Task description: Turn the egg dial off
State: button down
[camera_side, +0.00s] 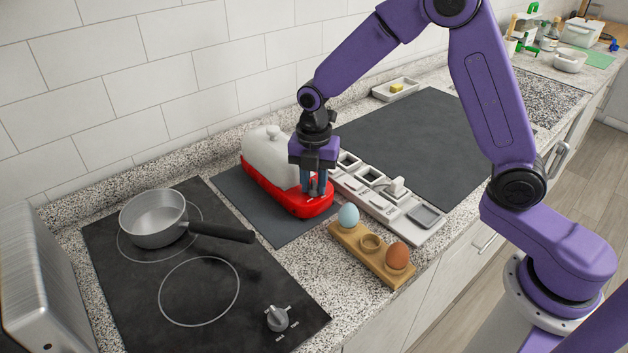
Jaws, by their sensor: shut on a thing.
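A long red base (258,178) with a white domed cover (270,152) stands on a dark mat near the wall. My gripper (316,190) points down over the right end of the red base. It is shut on a small dark part there, which looks like the egg dial; the fingers hide most of it, and I cannot read its setting. A separate grey knob (278,318) sits at the front right corner of the black cooktop, with small marks around it.
A pan (155,218) stands on the black cooktop (110,270), its handle pointing right. A wooden holder (348,238) with a blue egg (348,216) and a brown egg (397,256) stands in front. A pale tray (428,235) lies right of the gripper. The dark mat (420,125) behind is clear.

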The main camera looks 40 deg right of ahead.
aim_at(314, 182)
jog(key=n, duration=0.6)
dwell(0.5)
jog(key=c, duration=0.9)
grip_release()
notch_tip(314, 182, up, 18)
jog(key=shift+f, duration=0.25)
